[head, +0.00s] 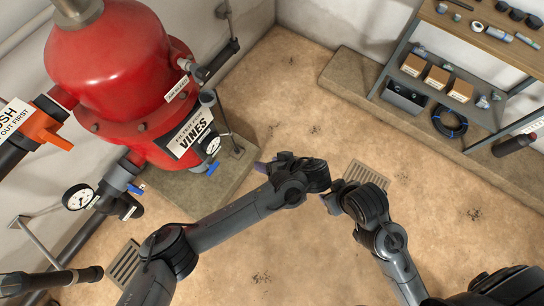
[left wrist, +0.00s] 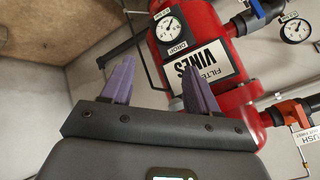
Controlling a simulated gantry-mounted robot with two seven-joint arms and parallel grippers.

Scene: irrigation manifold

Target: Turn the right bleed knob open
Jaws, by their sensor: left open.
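The right bleed knob (head: 213,168) is a small blue handle under a round gauge (head: 213,146) at the lower right of the red filter tank (head: 110,60). My left gripper (head: 263,167) has purple fingertips and is to the right of the knob in the head view, apart from it. In the left wrist view, the left gripper's (left wrist: 156,75) two purple fingers are spread with nothing between them, and the right gauge (left wrist: 170,28) shows beyond them. I cannot make out the right knob clearly there. My right gripper (head: 330,203) is at the right arm's end; its fingers are hidden.
A second blue knob (head: 136,188) and gauge (head: 79,197) are at the tank's lower left. An orange valve handle (head: 47,130) is at far left. A shelf (head: 480,35) with parts stands at upper right. Open floor (head: 300,90) is between the tank and shelf.

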